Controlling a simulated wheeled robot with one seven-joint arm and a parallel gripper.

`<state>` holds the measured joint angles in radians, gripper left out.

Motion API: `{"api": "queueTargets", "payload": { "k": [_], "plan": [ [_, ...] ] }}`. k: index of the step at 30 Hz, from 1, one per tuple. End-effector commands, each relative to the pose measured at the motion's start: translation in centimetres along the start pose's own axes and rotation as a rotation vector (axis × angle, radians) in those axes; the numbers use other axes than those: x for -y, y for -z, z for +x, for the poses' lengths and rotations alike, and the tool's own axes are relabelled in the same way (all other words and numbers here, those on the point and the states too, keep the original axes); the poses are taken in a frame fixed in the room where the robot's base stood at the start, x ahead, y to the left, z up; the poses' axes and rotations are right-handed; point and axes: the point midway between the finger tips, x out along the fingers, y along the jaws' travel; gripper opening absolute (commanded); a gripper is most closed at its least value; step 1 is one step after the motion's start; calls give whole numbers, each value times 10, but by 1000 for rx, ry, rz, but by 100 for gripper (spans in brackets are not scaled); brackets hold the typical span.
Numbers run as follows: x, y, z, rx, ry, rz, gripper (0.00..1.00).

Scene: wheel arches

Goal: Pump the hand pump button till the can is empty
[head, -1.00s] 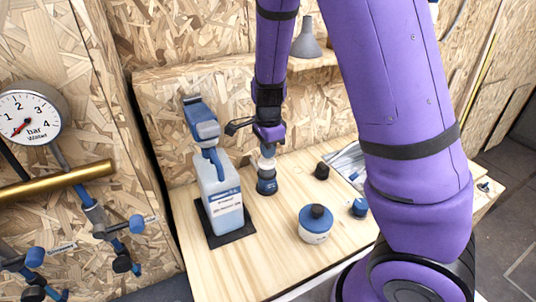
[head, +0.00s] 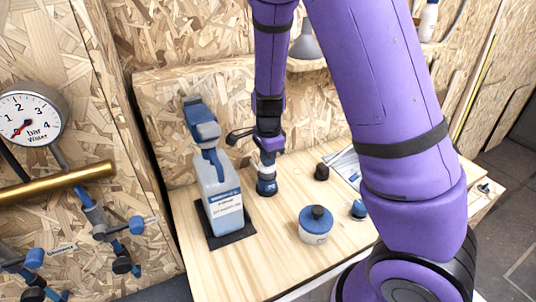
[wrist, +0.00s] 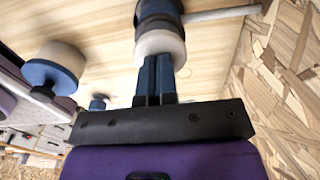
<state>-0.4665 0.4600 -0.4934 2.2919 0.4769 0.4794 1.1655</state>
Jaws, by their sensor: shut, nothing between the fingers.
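A translucent white can (head: 222,205) with a blue-and-white label stands upright on a black mat (head: 232,239), with a blue pump-like head (head: 202,128) on top. Its liquid level cannot be told. To its right stands a short dark-blue device with a pale round top, which looks like the hand pump (head: 267,187). My gripper (head: 268,158) points straight down over it, fingers shut and empty. In the wrist view, my gripper's fingertips (wrist: 157,62) are at the pump's pale round button (wrist: 160,45); they appear to touch it. A pale rod or tube (wrist: 222,14) extends from the pump's side.
A white jar with a blue-black lid (head: 316,224), a small black cap (head: 321,172) and a blue cap (head: 358,208) stand to the right. A pressure gauge (head: 32,115) and brass pipe (head: 55,186) are at left. The front of the wooden bench (head: 250,270) is clear.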

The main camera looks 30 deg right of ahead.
Motion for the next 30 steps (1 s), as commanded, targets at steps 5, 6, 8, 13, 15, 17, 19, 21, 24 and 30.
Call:
{"api": "queueTargets", "payload": {
  "k": [5,6,8,13,15,17,19,21,24,30],
  "plan": [
    [-1,0,12,-1,-2,0,0],
    [-1,0,14,-1,-2,1,0],
    [0,0,16,0,-1,1,0],
    [0,0,11,0,0,-1,0],
    [0,-1,7,0,1,-3,0],
    [0,-1,2,0,1,-2,0],
    [0,0,-4,0,1,-2,0],
    [0,-1,-10,0,1,-3,0],
    [0,0,-19,0,1,-1,0],
    [0,0,-27,0,-1,-1,0]
  ]
}}
